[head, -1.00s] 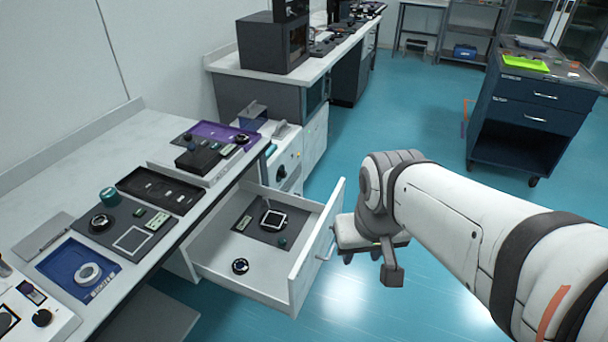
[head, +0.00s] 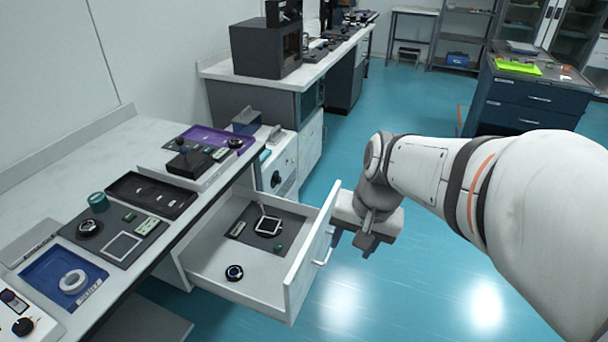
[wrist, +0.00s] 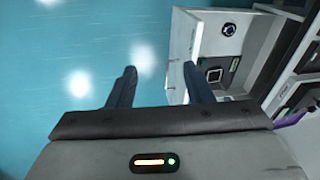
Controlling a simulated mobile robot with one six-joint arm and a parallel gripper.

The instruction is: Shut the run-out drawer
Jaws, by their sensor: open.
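The run-out drawer (head: 210,275) is white and stands pulled out from under the left bench. Its front panel (head: 312,250) faces right and has a bar handle (head: 326,248). Inside lie a dark mat with a white-framed square (head: 268,226) and a small dark round part (head: 234,272). My gripper (head: 350,242) is outside the drawer, just right of its front panel near the upper far end. In the wrist view the two fingers (wrist: 160,82) are apart with floor between them. The right finger overlaps the drawer's front edge in that view; I cannot tell if it touches.
The left bench (head: 110,150) carries trays and devices, including a blue tray (head: 48,282) and a purple tray (head: 212,138). A white cabinet with a knob (head: 277,170) stands behind the drawer. A dark blue cart (head: 520,105) stands at the back right. The floor right of the drawer is clear.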

